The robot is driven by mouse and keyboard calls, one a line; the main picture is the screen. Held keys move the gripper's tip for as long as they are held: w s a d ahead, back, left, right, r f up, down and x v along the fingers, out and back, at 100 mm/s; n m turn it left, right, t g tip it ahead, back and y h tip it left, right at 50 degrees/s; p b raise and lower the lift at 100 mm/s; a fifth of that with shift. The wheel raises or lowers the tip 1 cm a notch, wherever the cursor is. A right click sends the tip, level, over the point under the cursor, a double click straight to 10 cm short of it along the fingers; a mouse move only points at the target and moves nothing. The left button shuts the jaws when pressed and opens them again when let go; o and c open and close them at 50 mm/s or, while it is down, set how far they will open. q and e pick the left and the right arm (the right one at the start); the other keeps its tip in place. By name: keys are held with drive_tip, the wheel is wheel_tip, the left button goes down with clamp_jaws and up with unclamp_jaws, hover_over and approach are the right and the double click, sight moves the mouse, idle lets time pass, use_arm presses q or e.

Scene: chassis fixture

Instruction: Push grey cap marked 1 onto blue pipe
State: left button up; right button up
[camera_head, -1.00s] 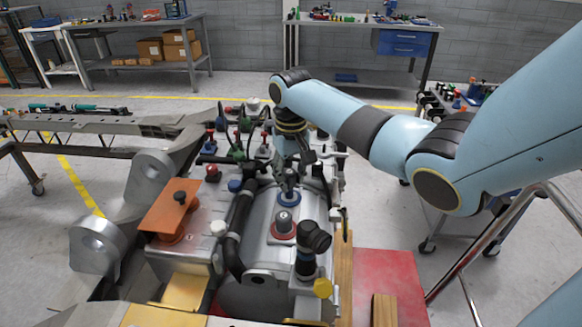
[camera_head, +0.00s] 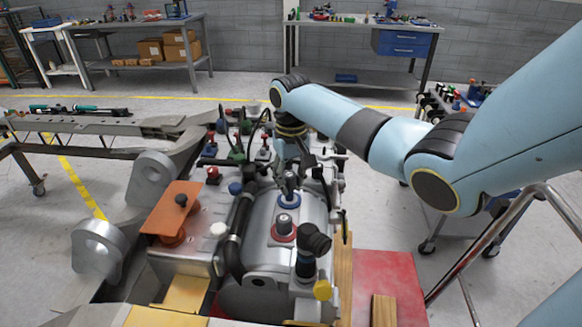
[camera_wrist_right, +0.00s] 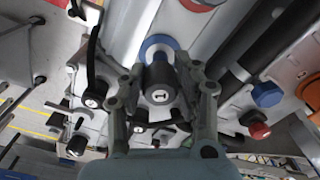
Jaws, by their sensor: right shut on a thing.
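A dark grey cap (camera_wrist_right: 160,84) with a light mark on its end face stands between the fingers of my right gripper (camera_wrist_right: 162,100) in the right wrist view. My right gripper (camera_head: 291,174) is shut on it. The blue ring of the blue pipe (camera_wrist_right: 158,42) shows just behind the cap, in line with it. In the head view the cap (camera_head: 290,182) stands upright at the blue ring (camera_head: 289,201) on the silver housing. I cannot tell how far the cap sits on the pipe. My left gripper is not in view.
A black elbow fitting (camera_head: 315,241) and a black hose (camera_head: 240,222) flank the housing. An orange plate (camera_head: 172,207) lies to the left. Several small fittings crowd behind.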

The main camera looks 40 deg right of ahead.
sight(291, 195)
drive_tip(key=shift+f, duration=0.2)
drive_tip(key=shift+f+b, duration=0.75)
drive_tip(key=shift+f, duration=0.45)
drive_tip(key=shift+f, duration=0.55)
drive_tip(key=o, duration=0.8)
drive_tip(key=shift+r, duration=0.1)
wheel_tip(291, 195, up, 6)
drive_tip(key=p, duration=0.6)
